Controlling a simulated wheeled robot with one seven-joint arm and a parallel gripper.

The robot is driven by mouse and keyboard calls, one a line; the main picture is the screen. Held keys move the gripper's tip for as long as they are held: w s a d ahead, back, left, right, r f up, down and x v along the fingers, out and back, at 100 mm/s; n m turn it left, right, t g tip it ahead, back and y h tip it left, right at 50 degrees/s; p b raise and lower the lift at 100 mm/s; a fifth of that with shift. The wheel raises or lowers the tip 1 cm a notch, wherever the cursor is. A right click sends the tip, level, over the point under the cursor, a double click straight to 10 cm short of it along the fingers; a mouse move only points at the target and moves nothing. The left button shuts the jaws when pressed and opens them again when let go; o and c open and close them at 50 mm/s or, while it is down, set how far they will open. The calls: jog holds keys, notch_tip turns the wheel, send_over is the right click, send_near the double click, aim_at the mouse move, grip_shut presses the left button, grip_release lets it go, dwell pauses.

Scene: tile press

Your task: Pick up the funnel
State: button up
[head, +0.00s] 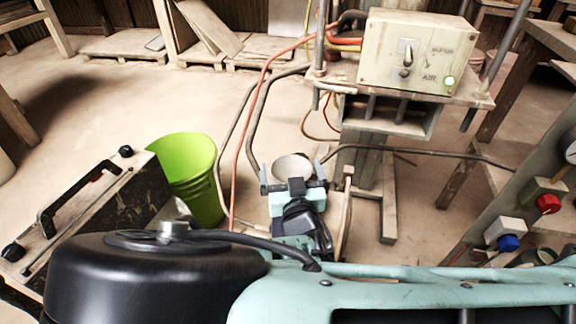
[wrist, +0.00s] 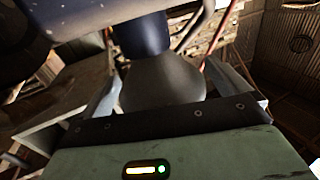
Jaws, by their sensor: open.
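The funnel seems to be the pale grey, round-mouthed piece (head: 293,167) at the centre of the head view. In the wrist view a grey rounded body (wrist: 163,82) lies between the fingers, with a dark blue cylinder (wrist: 142,34) beyond it. My gripper (head: 293,178) is open, with one finger on each side of the grey piece. In the wrist view my gripper (wrist: 168,92) shows the fingers left and right of it. I cannot tell whether either finger touches it. Its lower part is hidden behind my gripper and wrist.
A lime-green bucket (head: 190,170) stands to the left, beside a dark box with a handle (head: 110,205). A beige control box (head: 415,52) sits on a stand behind. Hoses (head: 240,135) run close to my gripper. Open floor lies at the back left.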

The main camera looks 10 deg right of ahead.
jog(key=c, duration=0.9)
